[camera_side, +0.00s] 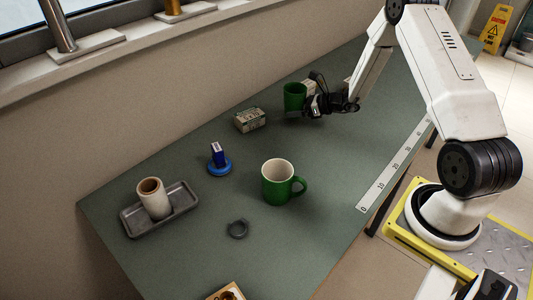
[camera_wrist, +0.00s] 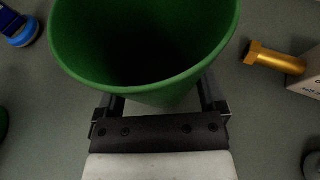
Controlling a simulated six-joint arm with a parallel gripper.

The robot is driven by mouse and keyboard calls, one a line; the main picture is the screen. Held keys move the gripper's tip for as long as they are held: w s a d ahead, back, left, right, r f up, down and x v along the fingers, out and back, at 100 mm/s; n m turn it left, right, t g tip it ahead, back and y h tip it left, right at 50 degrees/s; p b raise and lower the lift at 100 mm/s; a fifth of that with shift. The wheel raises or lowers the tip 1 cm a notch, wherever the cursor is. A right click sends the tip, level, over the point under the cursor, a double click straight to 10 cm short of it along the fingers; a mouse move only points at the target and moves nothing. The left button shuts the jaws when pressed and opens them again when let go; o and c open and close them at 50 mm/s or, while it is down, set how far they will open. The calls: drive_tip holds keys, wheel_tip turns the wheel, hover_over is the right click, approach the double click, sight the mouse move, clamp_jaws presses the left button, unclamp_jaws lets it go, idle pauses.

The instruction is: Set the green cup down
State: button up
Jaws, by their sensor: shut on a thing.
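The green cup (camera_side: 294,97) is a plain tapered cup with a dark green inside, at the far part of the table in the side view. My gripper (camera_side: 309,101) is shut on it from the right. In the wrist view the cup (camera_wrist: 145,75) fills the upper middle, upright or nearly so, its open mouth towards the camera. My gripper's fingers (camera_wrist: 158,104) lie on either side of its near wall. The cup's base is hidden in the wrist view. I cannot tell whether it touches the table.
A green mug (camera_side: 277,187), grey ring (camera_side: 237,229), blue disc bearing a blue box (camera_side: 219,168), and grey tray (camera_side: 131,221) holding a beige cylinder (camera_side: 153,198) are nearer. A brass fitting (camera_wrist: 268,58) lies right in the wrist view.

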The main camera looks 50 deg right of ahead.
sight(294, 124)
drive_tip(key=shift+w+f, duration=0.3)
drive_tip(key=shift+f, duration=1.5)
drive_tip(key=shift+f, duration=0.15)
drive_tip(key=o, duration=0.9)
drive_tip(key=shift+s+d+r, duration=0.15)
drive_tip(key=shift+s+r, duration=0.05)
drive_tip(key=v, duration=1.1)
drive_tip(key=shift+s+r, duration=0.25)
drive_tip(key=shift+s, duration=0.05)
